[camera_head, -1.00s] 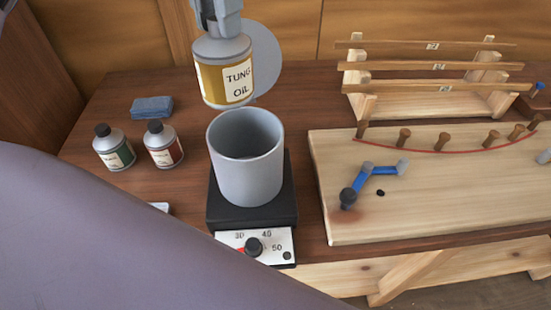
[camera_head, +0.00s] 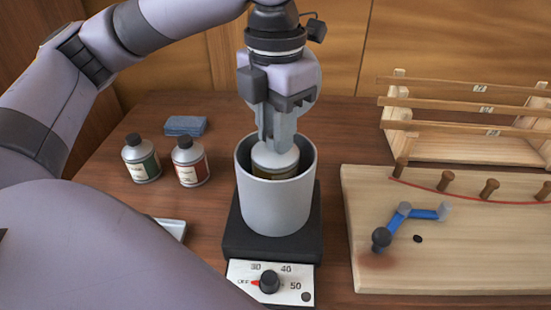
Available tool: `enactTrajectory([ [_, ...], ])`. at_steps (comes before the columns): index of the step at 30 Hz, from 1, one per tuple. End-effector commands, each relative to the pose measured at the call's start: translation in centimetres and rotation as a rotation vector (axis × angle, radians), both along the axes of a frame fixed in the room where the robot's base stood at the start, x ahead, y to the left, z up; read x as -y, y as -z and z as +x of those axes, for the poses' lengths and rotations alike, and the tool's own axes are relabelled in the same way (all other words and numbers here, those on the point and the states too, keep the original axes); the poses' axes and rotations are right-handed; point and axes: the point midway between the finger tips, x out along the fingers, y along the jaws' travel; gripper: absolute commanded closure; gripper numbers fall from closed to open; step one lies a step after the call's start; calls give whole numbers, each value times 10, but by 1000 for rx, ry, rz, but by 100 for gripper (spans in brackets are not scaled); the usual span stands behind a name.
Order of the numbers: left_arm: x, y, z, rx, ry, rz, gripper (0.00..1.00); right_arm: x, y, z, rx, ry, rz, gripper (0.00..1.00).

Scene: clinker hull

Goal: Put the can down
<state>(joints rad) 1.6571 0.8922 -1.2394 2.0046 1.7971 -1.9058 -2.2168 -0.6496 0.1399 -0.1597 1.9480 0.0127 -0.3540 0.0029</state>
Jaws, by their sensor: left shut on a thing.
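The tung oil can (camera_head: 275,162) is inside the grey pot (camera_head: 273,208), with its silver shoulder showing below the rim; its lower part is hidden by the pot wall. My left gripper (camera_head: 277,143) points down into the pot's mouth and is shut on the can's top. Whether the can touches the pot's bottom cannot be seen. The pot stands on a black heater (camera_head: 236,238) with a dial (camera_head: 269,282) on its front panel. My right gripper is not in view.
Two small cans, one with a green label (camera_head: 141,159) and one with a red label (camera_head: 190,162), stand left of the pot near a folded blue cloth (camera_head: 185,125). A wooden board (camera_head: 460,265) with pegs and a slatted rack (camera_head: 400,145) are at the right.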

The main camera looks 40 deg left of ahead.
Motion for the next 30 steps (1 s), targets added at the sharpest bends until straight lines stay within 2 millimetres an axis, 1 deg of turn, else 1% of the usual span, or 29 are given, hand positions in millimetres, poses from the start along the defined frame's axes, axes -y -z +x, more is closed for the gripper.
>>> enactTrajectory([
  [5, 0, 10, 0, 1, 0, 0, 100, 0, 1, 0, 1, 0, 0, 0],
  [12, 0, 44, 0, 0, 0, -1, 100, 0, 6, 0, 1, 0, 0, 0],
  [13, 0, 47, 0, 1, 0, 0, 100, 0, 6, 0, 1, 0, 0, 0],
  [24, 0, 50, 0, 0, 1, -1, 100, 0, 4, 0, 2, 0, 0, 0],
  [25, 0, 51, 0, -1, 1, -1, 67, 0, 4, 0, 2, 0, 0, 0],
  [27, 0, 51, 0, 0, 1, -1, 48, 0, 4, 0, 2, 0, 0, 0],
  [30, 0, 51, 0, 0, 1, 0, 48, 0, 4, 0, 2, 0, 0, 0],
])
